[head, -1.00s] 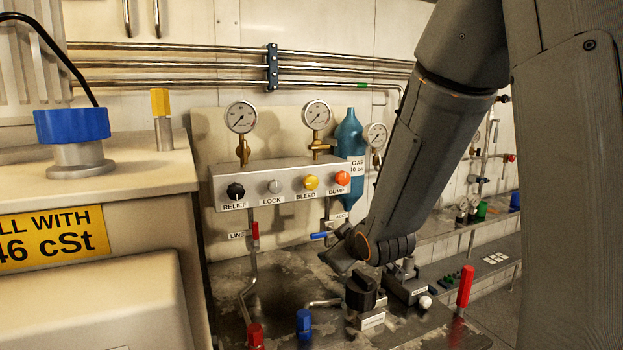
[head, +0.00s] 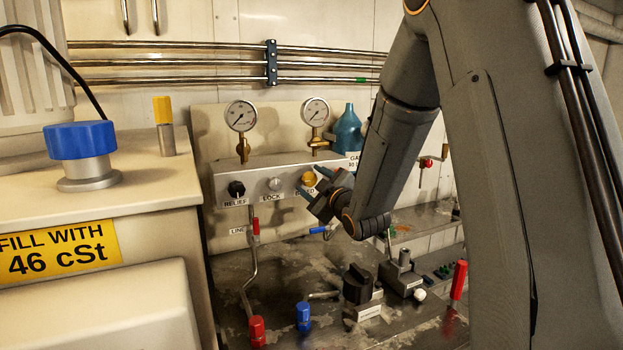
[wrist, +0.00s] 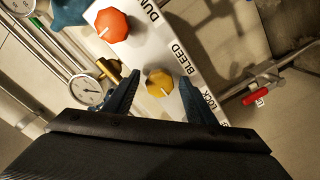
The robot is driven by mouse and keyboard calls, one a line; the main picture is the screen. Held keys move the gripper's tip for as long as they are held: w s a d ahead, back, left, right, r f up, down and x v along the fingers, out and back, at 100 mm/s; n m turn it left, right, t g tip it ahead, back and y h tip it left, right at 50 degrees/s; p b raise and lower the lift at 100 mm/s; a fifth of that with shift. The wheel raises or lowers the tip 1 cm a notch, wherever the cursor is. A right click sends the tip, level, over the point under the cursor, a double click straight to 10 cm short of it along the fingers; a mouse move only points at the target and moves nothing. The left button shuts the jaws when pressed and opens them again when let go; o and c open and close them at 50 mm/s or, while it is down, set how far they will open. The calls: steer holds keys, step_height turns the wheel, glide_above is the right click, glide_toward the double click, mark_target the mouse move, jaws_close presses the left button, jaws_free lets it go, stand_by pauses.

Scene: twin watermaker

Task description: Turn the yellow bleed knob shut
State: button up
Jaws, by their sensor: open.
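The yellow bleed knob (head: 308,179) sits on the front of the grey valve box (head: 215,178), right of the silver lock knob (head: 274,184). The head view shows it partly covered by my gripper (head: 312,181). In the wrist view the yellow knob (wrist: 159,83) lies between the two blue fingertips of my open gripper (wrist: 158,80), with a pale line on its face. A gap shows on each side of it. I cannot tell how deep the fingers reach around it. The BLEED label (wrist: 184,57) is beside it.
The orange dump knob (wrist: 112,25) is close beside the bleed knob. The black relief knob (head: 236,189) is at the box's left end. Gauges (head: 241,116) stand above the box. A red-handled valve (wrist: 262,97) shows in the wrist view. Valves and levers stand on the bench below.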

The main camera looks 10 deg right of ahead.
steer(key=shift+w+a, duration=0.1)
steer(key=shift+w, duration=0.4)
steer(key=c, duration=1)
steer(key=shift+c, duration=0.2)
